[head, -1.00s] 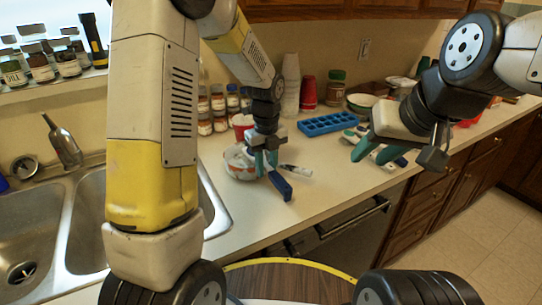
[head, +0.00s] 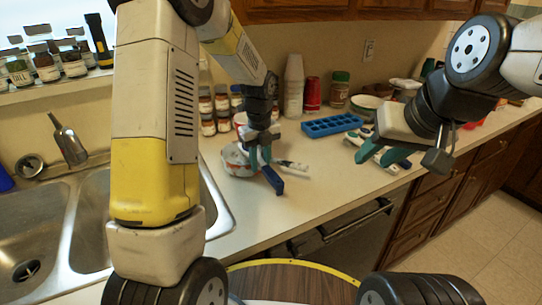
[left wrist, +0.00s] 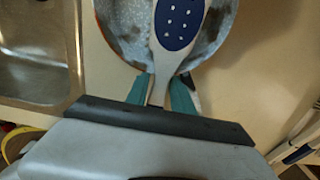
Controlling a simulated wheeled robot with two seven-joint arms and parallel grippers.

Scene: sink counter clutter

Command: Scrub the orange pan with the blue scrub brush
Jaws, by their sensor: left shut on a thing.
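My left gripper (head: 262,154) is shut on the blue scrub brush (head: 272,180), whose blue end slants down right in the head view. In the left wrist view, the teal fingers (left wrist: 160,92) grip the brush's pale neck, and its blue oval part with pale dots (left wrist: 178,22) lies in front of the pan. The orange pan (head: 234,160) sits on the counter by the sink; it looks whitish with reddish patches, and its speckled inside and orange-brown rim show in the left wrist view (left wrist: 130,30). Whether brush and pan touch cannot be told. My right gripper (head: 382,156) is open and empty, above the counter.
The sink (head: 85,210) is left of the pan. A white stick-like item (head: 293,165) lies close to the brush. A blue ice tray (head: 332,125), stacked cups (head: 293,88) and spice jars (head: 206,112) stand behind. The counter front is mostly clear.

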